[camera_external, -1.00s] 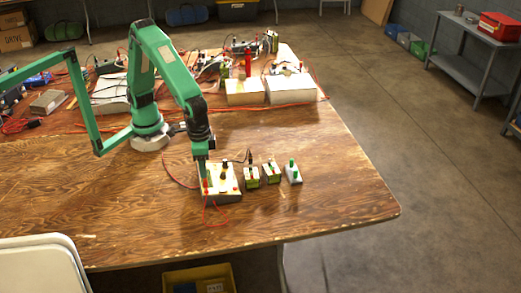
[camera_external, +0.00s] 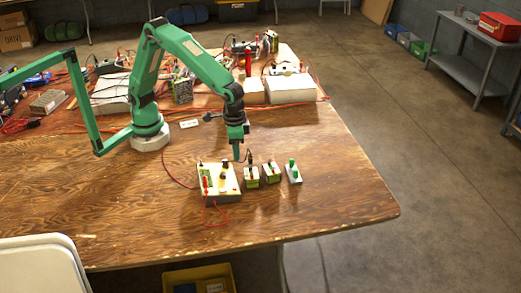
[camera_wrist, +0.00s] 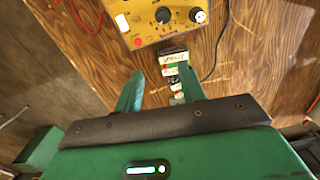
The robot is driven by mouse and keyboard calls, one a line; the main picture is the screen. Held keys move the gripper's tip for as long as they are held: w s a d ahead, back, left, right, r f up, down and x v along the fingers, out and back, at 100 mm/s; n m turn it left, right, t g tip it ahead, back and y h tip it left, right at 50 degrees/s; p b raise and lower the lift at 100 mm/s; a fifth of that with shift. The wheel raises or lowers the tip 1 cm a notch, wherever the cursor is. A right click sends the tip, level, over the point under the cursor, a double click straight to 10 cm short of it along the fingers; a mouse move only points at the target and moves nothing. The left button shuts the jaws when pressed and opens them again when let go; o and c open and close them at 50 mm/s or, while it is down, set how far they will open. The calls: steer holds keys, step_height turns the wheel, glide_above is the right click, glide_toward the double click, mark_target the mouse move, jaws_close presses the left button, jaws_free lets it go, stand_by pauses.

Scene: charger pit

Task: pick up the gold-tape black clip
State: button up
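A small black clip (camera_external: 250,156) on a dark lead shows at the first small green-and-white box (camera_external: 252,175). Its gold tape is too small to make out. My gripper (camera_external: 237,158) is just left of the clip, above the gap between the yellow-topped device and that box. In the wrist view my gripper (camera_wrist: 158,76) has its two fingers spread, with nothing visible held between them. The first small box (camera_wrist: 174,57) lies beyond the fingertips, and the right finger overlaps the row of parts behind it. The clip is not clear in this view.
A second small box (camera_external: 271,173) and a white block with green posts (camera_external: 293,174) stand right. The table's front right is clear.

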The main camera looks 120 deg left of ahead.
glide_above(250, 155)
steer(key=shift+f, duration=1.3)
steer(key=shift+f, duration=0.1)
steer(key=shift+f, duration=2.55)
steer(key=c, duration=0.9)
